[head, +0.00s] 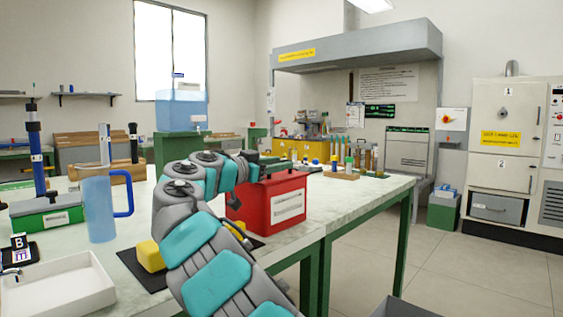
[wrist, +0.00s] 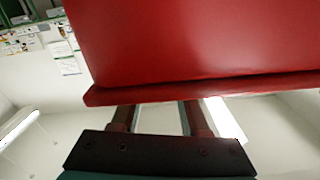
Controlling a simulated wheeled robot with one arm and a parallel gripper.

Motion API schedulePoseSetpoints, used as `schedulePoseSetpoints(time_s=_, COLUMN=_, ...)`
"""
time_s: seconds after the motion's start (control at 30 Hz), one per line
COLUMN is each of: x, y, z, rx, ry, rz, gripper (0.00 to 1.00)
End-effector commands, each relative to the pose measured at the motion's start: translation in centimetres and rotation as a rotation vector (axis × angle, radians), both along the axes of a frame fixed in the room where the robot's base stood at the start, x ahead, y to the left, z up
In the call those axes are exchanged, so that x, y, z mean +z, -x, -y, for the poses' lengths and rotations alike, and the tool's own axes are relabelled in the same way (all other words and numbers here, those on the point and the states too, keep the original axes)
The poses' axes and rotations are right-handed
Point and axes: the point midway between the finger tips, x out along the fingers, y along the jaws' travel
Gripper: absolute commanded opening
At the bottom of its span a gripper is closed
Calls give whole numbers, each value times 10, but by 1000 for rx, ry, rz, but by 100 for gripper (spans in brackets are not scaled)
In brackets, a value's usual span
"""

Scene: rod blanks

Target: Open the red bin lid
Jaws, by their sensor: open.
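The red bin (head: 275,205) stands on the near corner of the pale worktop, with a white label on its front. Its top looks closed; my arm and gripper cover part of it in the head view. In the wrist view, a large red face (wrist: 190,40) with a projecting red lip (wrist: 190,92) fills the upper middle. My gripper (wrist: 160,112) is open, its two fingers apart and reaching to that lip. The fingertips are hidden behind the lip, so I cannot tell whether they touch it.
A blue jug (head: 98,208), a yellow block (head: 149,257) on a dark mat and a white tray (head: 60,287) lie left of my arm. Small bottles and a wooden block (head: 341,175) stand behind the bin.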

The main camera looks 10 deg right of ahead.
Motion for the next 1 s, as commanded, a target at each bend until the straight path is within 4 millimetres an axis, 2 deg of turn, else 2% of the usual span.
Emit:
schedulePoseSetpoints(time_s=0.13, x=0, y=-8, z=11, rx=0, ry=1, rz=0, gripper=45)
schedulePoseSetpoints(time_s=0.37, x=0, y=-9, z=12, rx=1, ry=2, rz=0, gripper=45)
schedulePoseSetpoints(time_s=0.77, x=0, y=-9, z=12, rx=1, ry=1, rz=-1, gripper=2)
schedulePoseSetpoints(time_s=1.0, x=0, y=-9, z=12, rx=1, ry=1, rz=-1, gripper=0)
